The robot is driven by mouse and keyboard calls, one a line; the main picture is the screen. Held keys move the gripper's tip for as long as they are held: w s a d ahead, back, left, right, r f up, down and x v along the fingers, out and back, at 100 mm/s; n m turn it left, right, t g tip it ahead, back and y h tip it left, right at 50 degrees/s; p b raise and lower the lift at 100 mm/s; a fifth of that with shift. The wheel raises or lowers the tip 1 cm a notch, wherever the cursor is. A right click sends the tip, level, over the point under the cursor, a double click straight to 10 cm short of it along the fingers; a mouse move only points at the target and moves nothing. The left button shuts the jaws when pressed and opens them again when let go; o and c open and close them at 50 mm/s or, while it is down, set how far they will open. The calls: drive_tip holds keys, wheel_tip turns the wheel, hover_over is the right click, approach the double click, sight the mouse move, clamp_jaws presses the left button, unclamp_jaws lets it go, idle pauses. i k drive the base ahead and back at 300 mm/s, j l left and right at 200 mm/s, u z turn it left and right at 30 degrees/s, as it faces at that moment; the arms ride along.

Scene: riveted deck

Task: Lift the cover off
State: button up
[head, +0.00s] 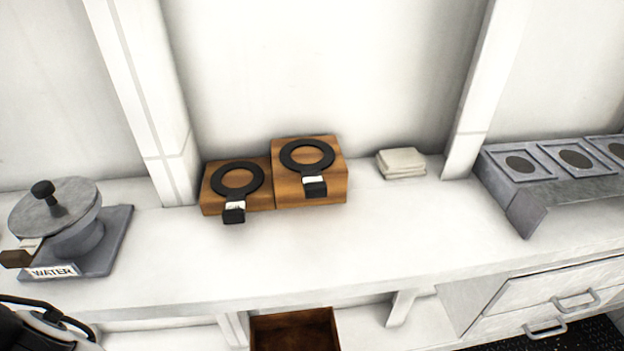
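A round grey cover (60,213) with a black knob (43,193) on top sits over a grey pot (79,238) at the far left of the counter. The pot stands on a grey base plate (108,255) with a label reading WATER (53,271). A brown block with a pale tag sticks out at the pot's left side. The cover looks seated on the pot, but its far rim contact is hidden. My gripper's fingers are not in view. A dark part at the lower left corner may be mine, but I cannot tell.
Two wooden blocks (333,187) with black rings stand mid-counter against the wall. A folded cloth stack (401,163) lies right of them, and a grey rack (526,212) with round holes is far right. White wall posts rise behind. The counter's front middle (300,250) is clear.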

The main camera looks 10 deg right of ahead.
sight(49, 208)
drive_tip(key=k+j+z, duration=0.15)
drive_tip(key=j, duration=0.35)
drive_tip(key=k+j+z, duration=0.1)
drive_tip(key=k+j, duration=0.15)
drive_tip(key=j, duration=0.2)
drive_tip(key=k+j+z, duration=0.15)
drive_tip(key=j, duration=0.3)
drive_tip(key=k+j+z, duration=0.1)
drive_tip(key=k+j, duration=0.25)
drive_tip(key=i+j, duration=0.15)
drive_tip(key=i, duration=0.8)
